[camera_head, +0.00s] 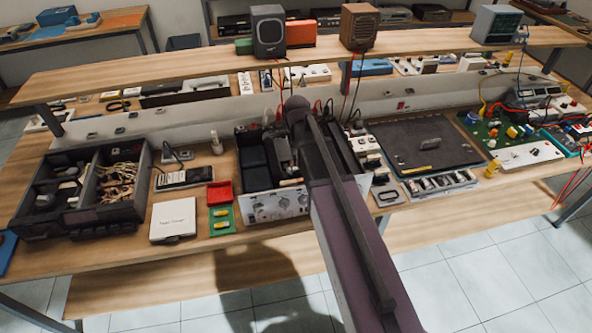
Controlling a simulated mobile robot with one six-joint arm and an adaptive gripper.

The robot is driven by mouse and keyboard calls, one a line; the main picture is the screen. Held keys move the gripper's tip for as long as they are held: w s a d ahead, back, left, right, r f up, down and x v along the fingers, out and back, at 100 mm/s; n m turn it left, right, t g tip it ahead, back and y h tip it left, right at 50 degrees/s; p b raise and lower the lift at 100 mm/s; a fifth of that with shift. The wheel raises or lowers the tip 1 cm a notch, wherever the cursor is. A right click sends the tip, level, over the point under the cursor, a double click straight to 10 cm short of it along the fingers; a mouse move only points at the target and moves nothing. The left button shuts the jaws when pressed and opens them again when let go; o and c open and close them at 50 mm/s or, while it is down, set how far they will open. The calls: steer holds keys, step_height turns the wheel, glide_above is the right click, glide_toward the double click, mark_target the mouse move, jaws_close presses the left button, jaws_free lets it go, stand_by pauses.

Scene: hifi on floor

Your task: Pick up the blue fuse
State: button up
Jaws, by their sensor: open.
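I cannot make out a blue fuse in the head view. A small green holder (222,229) with yellow, fuse-like pieces stands on the bench left of centre, with an open red section behind it. My arm rises from the bottom of the picture to the middle of the bench, over the open hi-fi unit (280,206) with its silver knobbed front. The arm hides part of that unit. I cannot pick out my gripper; the end of the arm is hidden behind its own links.
Left are a dark divided box (83,225) with cables and a white box (173,220). Right are a dark mat (420,147), a tray of small parts (440,186) and a green circuit board (493,131). A raised shelf (190,68) with speakers runs behind.

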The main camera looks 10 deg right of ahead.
mark_target(296, 167)
steer(key=shift+a+f+b, duration=0.1)
steer(key=shift+f+b, duration=2)
steer(key=shift+f, duration=0.25)
jaws_close()
